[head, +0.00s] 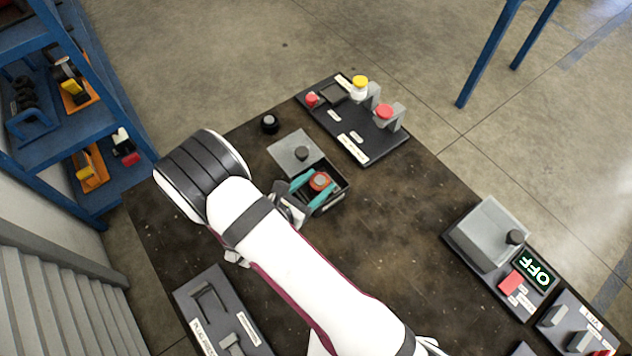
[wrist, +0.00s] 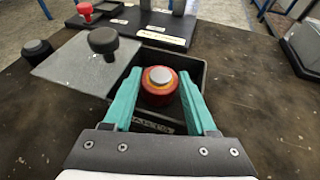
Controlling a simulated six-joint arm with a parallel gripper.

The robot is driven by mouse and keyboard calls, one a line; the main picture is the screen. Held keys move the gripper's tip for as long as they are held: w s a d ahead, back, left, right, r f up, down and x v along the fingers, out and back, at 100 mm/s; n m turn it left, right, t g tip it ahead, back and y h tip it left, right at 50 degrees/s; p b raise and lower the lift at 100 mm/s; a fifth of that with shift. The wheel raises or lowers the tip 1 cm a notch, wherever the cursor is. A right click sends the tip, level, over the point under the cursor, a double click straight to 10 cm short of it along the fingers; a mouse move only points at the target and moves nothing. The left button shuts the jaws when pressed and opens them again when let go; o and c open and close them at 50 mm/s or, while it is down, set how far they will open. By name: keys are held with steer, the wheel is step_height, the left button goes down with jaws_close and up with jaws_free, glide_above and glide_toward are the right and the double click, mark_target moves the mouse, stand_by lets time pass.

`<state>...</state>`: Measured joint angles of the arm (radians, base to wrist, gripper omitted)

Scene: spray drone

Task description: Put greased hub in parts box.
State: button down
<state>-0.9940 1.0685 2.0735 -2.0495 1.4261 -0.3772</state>
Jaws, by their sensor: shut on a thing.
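The hub (wrist: 159,87) is a red part with a yellow ring and a grey cap. It stands upright between the teal fingers of my gripper (wrist: 159,92), which is shut on it. In the head view the hub (head: 320,181) shows between the fingers of my gripper (head: 317,185). The parts box (wrist: 196,68) is a dark open box around and below the hub. I cannot tell whether the hub touches its floor. The box (head: 343,194) is partly hidden by my gripper in the head view. Its grey lid (head: 290,146) with a black knob lies at its far left side.
A black knob (head: 269,124) stands left of the lid. A dark board (head: 352,142) with red and yellow-topped items lies beyond the box. A grey housing (head: 487,233) and an OFF display (head: 537,268) are at the right. The middle of the table is clear.

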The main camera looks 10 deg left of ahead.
steer(key=shift+c, duration=2.4)
jaws_free()
steer(key=shift+s+d+f, duration=0.15)
steer(key=shift+d+f, duration=0.05)
steer(key=shift+f, duration=0.45)
steer(key=shift+r+n, duration=0.3)
steer(key=shift+r, duration=0.05)
steer(key=v, duration=1.2)
steer(key=shift+a+r, duration=0.1)
steer(key=shift+r, duration=0.35)
steer(key=s+d+r+m+g+h, duration=0.1)
steer(key=d+r+m+g, duration=0.4)
steer(key=d+m, duration=0.35)
steer(key=s+d+r+m+g+h, duration=0.2)
steer(key=d+r+m+g, duration=0.35)
steer(key=d+m, duration=0.3)
steer(key=s+r+m+g+y, duration=0.1)
steer(key=s+m+y, duration=0.3)
steer(key=m, duration=0.5)
steer(key=s+r+m+y, duration=0.3)
steer(key=s+m+y, duration=0.2)
steer(key=m, duration=0.5)
steer(key=shift+r+g+y, duration=0.35)
steer(key=shift+r+y, duration=0.05)
steer(key=shift+y, duration=0.8)
